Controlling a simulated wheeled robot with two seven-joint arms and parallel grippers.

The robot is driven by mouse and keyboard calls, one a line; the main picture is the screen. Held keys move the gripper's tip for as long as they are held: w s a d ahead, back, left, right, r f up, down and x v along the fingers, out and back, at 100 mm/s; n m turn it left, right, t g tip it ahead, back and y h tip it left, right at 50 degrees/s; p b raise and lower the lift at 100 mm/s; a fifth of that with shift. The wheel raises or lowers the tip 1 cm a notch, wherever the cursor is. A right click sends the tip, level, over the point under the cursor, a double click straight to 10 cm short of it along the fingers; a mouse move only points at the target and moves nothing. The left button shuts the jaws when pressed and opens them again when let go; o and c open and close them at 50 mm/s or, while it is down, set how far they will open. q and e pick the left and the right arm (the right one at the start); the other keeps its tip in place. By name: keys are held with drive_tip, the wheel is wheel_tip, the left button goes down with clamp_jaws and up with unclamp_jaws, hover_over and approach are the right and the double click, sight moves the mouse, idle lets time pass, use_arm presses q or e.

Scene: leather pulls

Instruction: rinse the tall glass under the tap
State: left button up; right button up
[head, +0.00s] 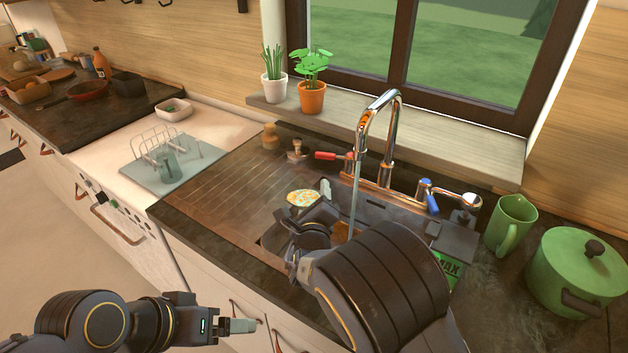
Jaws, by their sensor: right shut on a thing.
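My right gripper (325,190) is over the sink (268,240), close to the running water. It is shut, and my own wrist and forearm hide most of what it holds. The held thing seems to be the tall glass, but its shape cannot be made out. The chrome tap (392,115) arches over the sink, and a thin water stream (354,195) falls from its spout just right of my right gripper. My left gripper (240,325) is low in front of the counter, away from the sink. Its fingers overlap in this view, so its opening is unclear.
A greenish glass (165,163) stands by a wire rack on a grey mat (190,178) at left. A green mug (510,224) and green pot (575,270) stand at right.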

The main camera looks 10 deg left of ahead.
drive_tip(key=n+p, duration=0.2)
drive_tip(key=n, duration=0.1)
drive_tip(key=r+n+p, duration=0.1)
drive_tip(key=n+p, duration=0.1)
drive_tip(key=n, duration=0.1)
drive_tip(key=shift+t, duration=0.3)
drive_tip(key=n+p, duration=0.1)
drive_tip(key=n, duration=0.3)
drive_tip(key=shift+f, duration=0.1)
drive_tip(key=n+p, duration=0.2)
drive_tip(key=n, duration=0.3)
drive_tip(key=shift+n+t+p, duration=0.3)
drive_tip(key=shift+p, duration=0.1)
use_arm(q)
wheel_tip(320, 180, up, 9)
drive_tip(key=shift+r, duration=0.1)
drive_tip(key=shift+c, duration=0.5)
